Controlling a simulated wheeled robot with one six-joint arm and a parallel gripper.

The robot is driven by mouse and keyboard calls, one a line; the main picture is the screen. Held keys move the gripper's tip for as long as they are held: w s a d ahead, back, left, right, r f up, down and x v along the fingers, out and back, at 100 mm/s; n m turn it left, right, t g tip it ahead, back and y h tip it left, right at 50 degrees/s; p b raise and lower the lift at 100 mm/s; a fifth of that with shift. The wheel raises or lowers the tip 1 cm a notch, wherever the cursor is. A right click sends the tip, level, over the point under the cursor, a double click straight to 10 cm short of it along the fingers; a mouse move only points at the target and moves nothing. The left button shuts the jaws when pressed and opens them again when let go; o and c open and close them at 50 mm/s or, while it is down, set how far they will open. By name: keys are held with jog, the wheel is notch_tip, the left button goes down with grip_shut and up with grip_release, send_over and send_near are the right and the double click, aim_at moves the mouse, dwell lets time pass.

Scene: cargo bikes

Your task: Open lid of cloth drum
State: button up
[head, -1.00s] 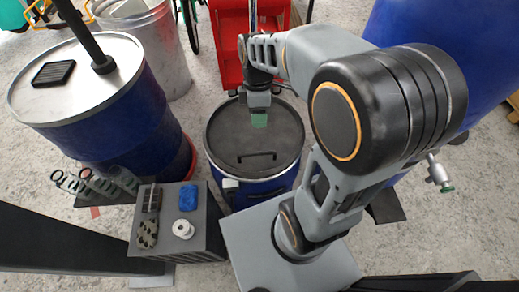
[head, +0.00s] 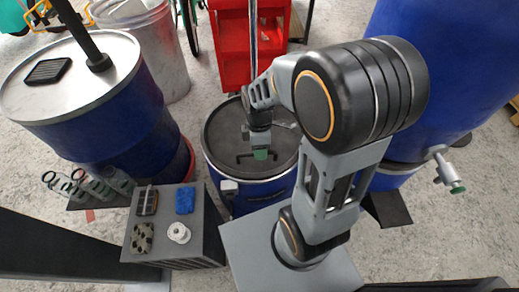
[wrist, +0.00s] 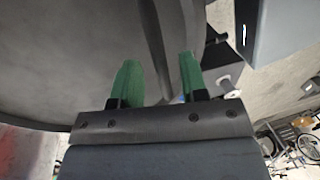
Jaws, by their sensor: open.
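The cloth drum is a small blue drum (head: 262,190) with a flat dark grey lid (head: 222,135), which looks shut. A black bar handle (head: 243,158) lies across the lid's near part. My gripper (head: 261,154) points down over the handle, partly hiding it. In the wrist view, its two green fingers (wrist: 160,82) are apart, with the dark handle (wrist: 155,50) running between them and the lid (wrist: 70,50) beyond. I cannot tell whether the fingers touch the handle.
A large blue drum (head: 130,115) with a metal top stands left, another blue drum (head: 440,70) right. A grey stand (head: 205,215) with a blue cloth (head: 185,200) and small parts is close by at lower left. A red cart (head: 230,50) stands behind.

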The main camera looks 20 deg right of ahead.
jog(key=shift+f, duration=0.2)
jog(key=shift+c, duration=0.3)
grip_shut()
